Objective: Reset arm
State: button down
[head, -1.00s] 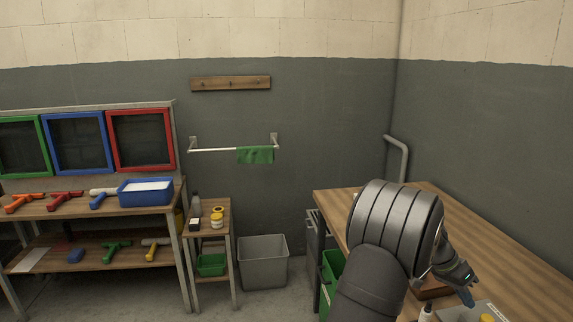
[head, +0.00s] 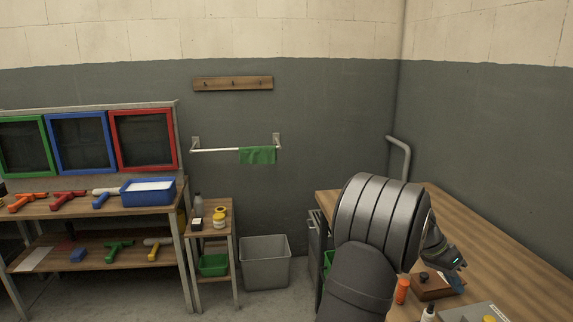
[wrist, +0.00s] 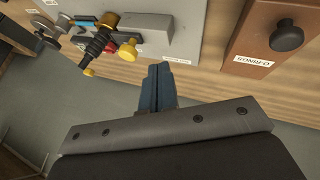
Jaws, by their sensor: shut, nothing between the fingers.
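My gripper (head: 456,284) is over the wooden workbench (head: 455,215) at the lower right of the head view, partly behind my own arm. In the wrist view its blue fingers (wrist: 161,82) are together with nothing between them. A brown wooden box with a dark knob (head: 432,287) is close beside it in the head view. In the wrist view this box (wrist: 265,45) carries an O-RINGS label. A grey tray (wrist: 150,38) with a black-and-yellow fitting (wrist: 100,45) lies ahead of the fingers.
An orange bottle (head: 402,291) and a white bottle (head: 428,314) stand near the bench's front edge. A grey bin (head: 265,262) and a small side table (head: 208,212) stand left of the bench. A shelf with a blue tray (head: 147,192) and colored tools is at far left.

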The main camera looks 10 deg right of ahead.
jog(key=v, duration=0.6)
jog(key=x, duration=1)
jog(key=shift+f, duration=0.1)
jog(key=shift+s+d, duration=0.3)
jog(key=shift+s, duration=0.55)
jog(key=shift+w+d, duration=0.25)
jog(key=shift+w, duration=0.05)
jog(key=w, duration=0.2)
jog(key=w+a, duration=0.1)
jog(key=w, duration=0.2)
jog(key=shift+a, duration=0.15)
jog(key=s+v, duration=0.1)
jog(key=v, duration=0.9)
jog(key=s+d+r+m+t+y, duration=0.1)
jog(key=s+d+r+t+y, duration=0.1)
jog(key=s, duration=0.6)
jog(key=s+d+r+m+t+y, duration=0.1)
jog(key=s+r+t, duration=0.3)
jog(key=s, duration=0.5)
jog(key=shift+d+t+y, duration=0.5)
jog(key=shift+d+t, duration=0.05)
jog(key=shift+t, duration=0.25)
